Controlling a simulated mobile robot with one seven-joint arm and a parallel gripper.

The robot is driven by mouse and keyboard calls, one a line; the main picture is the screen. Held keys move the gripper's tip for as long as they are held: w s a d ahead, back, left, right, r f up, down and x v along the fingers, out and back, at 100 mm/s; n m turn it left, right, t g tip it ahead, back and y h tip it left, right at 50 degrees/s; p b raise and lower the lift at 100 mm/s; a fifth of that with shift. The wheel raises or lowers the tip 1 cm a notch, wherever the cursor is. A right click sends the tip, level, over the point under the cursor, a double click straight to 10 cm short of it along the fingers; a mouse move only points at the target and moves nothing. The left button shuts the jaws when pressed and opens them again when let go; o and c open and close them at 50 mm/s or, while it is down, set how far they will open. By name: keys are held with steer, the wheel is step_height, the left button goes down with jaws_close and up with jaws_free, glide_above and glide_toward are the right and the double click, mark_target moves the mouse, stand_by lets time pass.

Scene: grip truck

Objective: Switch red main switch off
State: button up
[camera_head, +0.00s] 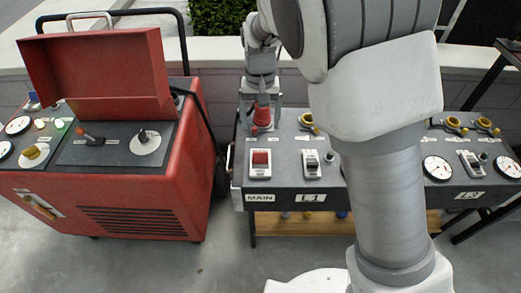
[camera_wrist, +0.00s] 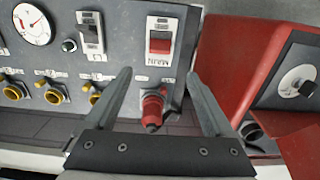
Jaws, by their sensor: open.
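The red main switch (camera_head: 261,160) is a red rocker in a white frame at the left end of the grey panel, above the MAIN label (camera_head: 259,198). In the wrist view the switch (camera_wrist: 160,42) shows upside down, beyond the fingertips. My gripper (camera_head: 261,118) points down over the back left of the panel, behind the switch. In the wrist view my gripper (camera_wrist: 159,76) is open, with nothing clamped. A red connector (camera_wrist: 153,106) shows between its fingers, apart from both. Whether the switch is on or off I cannot tell.
A black rocker switch (camera_head: 311,163) stands right of the main switch, above the L1 label. Yellow-ringed sockets (camera_head: 308,120) line the panel's back, with gauges (camera_head: 437,168) at right. A red generator (camera_head: 140,185) with a raised lid stands left. My arm hides the panel's middle.

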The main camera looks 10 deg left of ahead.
mark_target(260, 153)
step_height(260, 153, down, 13)
steer(key=b, duration=0.3)
steer(key=shift+r, duration=0.2)
steer(key=c, duration=1.4)
